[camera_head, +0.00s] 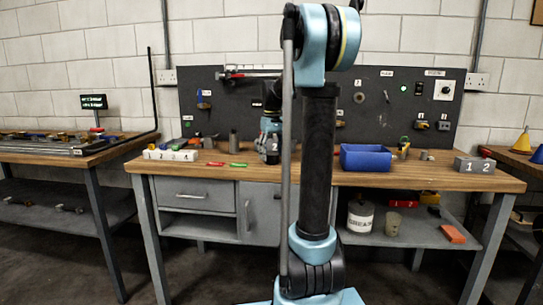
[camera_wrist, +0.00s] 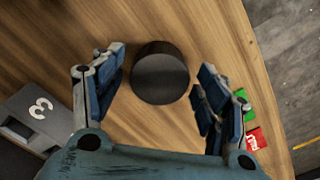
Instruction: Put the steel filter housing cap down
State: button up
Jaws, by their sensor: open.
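The steel filter housing cap (camera_wrist: 160,78) shows in the wrist view as a dark, round, upright cylinder standing on the wooden workbench top (camera_wrist: 190,25). My gripper (camera_wrist: 158,88) is open around it, one finger to the left and one to the right. A gap of bare wood shows between the cap and each finger. In the head view my gripper (camera_head: 269,150) is low over the middle of the workbench (camera_head: 310,178); I cannot make out the cap there.
A grey block marked 3 (camera_wrist: 35,115) is left of my gripper in the wrist view. A green piece (camera_wrist: 243,102) and a red piece (camera_wrist: 256,138) lie close to the right finger, near the bench edge. A blue bin (camera_head: 366,158) stands right of my arm.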

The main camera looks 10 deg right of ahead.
aim_at(272, 154)
jog(key=shift+r, duration=0.15)
notch_tip(272, 154, up, 12)
dwell(0.5)
jog(key=s+f+m+t, duration=0.2)
jog(key=s+f+m, duration=0.2)
jog(key=s+f, duration=2.6)
jog(key=s, duration=0.4)
jog(key=shift+s+f, duration=0.35)
jog(key=shift+s, duration=0.05)
